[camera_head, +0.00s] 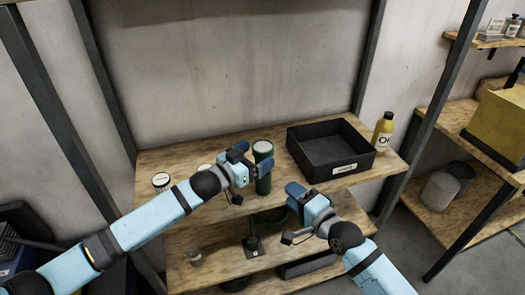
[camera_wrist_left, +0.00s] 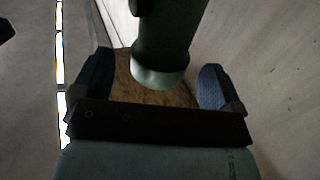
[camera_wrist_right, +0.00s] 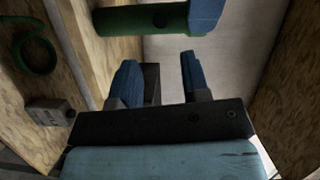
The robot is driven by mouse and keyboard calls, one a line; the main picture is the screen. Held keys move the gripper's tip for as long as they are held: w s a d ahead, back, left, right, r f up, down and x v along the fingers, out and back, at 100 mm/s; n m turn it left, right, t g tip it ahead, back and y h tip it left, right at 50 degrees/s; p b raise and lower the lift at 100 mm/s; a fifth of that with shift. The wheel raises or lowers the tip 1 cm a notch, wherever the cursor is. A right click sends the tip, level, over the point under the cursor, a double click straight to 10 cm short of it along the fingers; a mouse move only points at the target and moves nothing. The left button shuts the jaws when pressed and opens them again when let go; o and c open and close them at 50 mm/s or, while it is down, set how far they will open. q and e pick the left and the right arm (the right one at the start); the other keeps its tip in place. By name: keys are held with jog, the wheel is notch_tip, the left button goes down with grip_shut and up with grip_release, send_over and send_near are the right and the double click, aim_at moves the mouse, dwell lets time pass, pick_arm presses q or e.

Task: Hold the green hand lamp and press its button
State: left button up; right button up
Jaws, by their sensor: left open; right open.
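The green hand lamp (camera_head: 264,183) stands upright on the wooden shelf, its pale round end up. My left gripper (camera_head: 251,168) is open at the lamp. In the left wrist view the lamp (camera_wrist_left: 165,42) lies between the two spread blue fingers (camera_wrist_left: 155,65), with a gap on each side. My right gripper (camera_head: 293,196) is open and empty, to the right of the lamp and lower in the picture. In the right wrist view the lamp (camera_wrist_right: 130,20) crosses the top, apart from the fingers (camera_wrist_right: 159,60). A dark round spot on its side may be the button.
A black open bin (camera_head: 330,165) stands right of the lamp, with a yellow bottle (camera_head: 383,132) beside it. A jar (camera_head: 161,182) stands at the shelf's left, partly near my left arm. A lower shelf holds a green coiled item (camera_head: 252,243) and a small jar (camera_head: 194,255).

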aim_at(263, 151)
pick_arm(q)
jog(key=shift+x, duration=1.65)
jog(key=c, duration=1)
jog(key=shift+c, duration=0.4)
pick_arm(e)
jog(key=shift+c, duration=0.6)
grip_shut()
jog(key=shift+a, duration=0.1)
